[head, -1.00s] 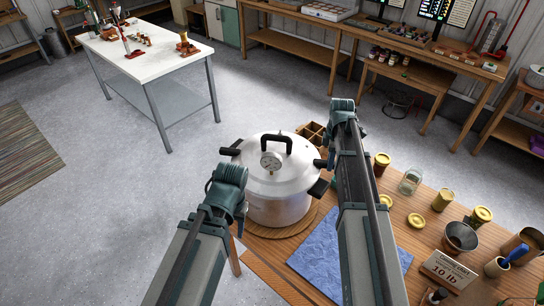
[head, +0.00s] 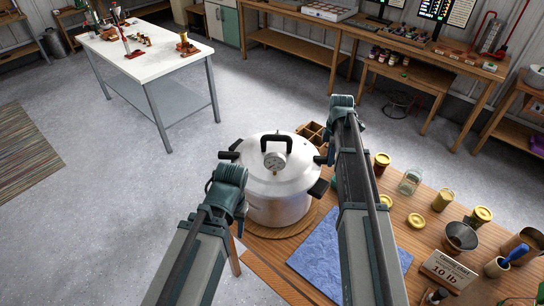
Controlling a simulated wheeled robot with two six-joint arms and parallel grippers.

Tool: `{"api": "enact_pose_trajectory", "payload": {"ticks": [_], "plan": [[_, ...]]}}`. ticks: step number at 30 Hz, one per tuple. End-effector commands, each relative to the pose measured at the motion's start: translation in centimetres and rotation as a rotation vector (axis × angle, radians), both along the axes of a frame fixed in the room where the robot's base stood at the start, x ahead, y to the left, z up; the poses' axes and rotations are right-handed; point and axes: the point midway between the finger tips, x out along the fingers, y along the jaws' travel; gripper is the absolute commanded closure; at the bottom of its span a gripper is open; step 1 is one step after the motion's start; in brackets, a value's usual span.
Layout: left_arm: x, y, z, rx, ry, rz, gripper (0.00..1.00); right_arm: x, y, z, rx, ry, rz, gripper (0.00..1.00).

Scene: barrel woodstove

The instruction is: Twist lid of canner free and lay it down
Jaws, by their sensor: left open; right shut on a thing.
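The silver canner (head: 275,207) stands upright on a round wooden board (head: 285,233) near the left end of the wooden table. Its domed lid (head: 300,172) sits on the pot, with a black top handle (head: 276,141), a dial gauge (head: 274,162) and black side handles. My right gripper (head: 329,160) is at the lid's right side, shut on the lid's side handle; its own arm hides most of the grip. My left gripper (head: 240,208) is open and empty beside the pot's lower left side.
A blue mat (head: 318,248) lies bare on the table, partly under my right arm. Jars (head: 411,181), yellow lids (head: 416,220), a funnel (head: 460,236) and a "10 lb" card (head: 447,270) stand to the right. A wooden divided box (head: 312,130) is behind the canner.

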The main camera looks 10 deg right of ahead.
Motion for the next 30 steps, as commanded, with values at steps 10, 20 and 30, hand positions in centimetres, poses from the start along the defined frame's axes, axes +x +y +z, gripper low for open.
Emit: {"api": "enact_pose_trajectory", "payload": {"ticks": [10,20,30], "plan": [[0.0,0.0,-0.1,0.000,0.000,0.000,0.50,1.4,-0.1,-0.1,0.001,0.000,0.068,1.00],[0.0,0.0,-0.1,0.000,0.000,0.000,0.50,1.4,-0.2,-0.1,0.001,-0.001,0.076,1.00],[0.0,0.0,-0.1,0.000,0.000,0.000,0.50,2.4,-0.2,-0.1,0.001,-0.001,0.118,1.00]]}}
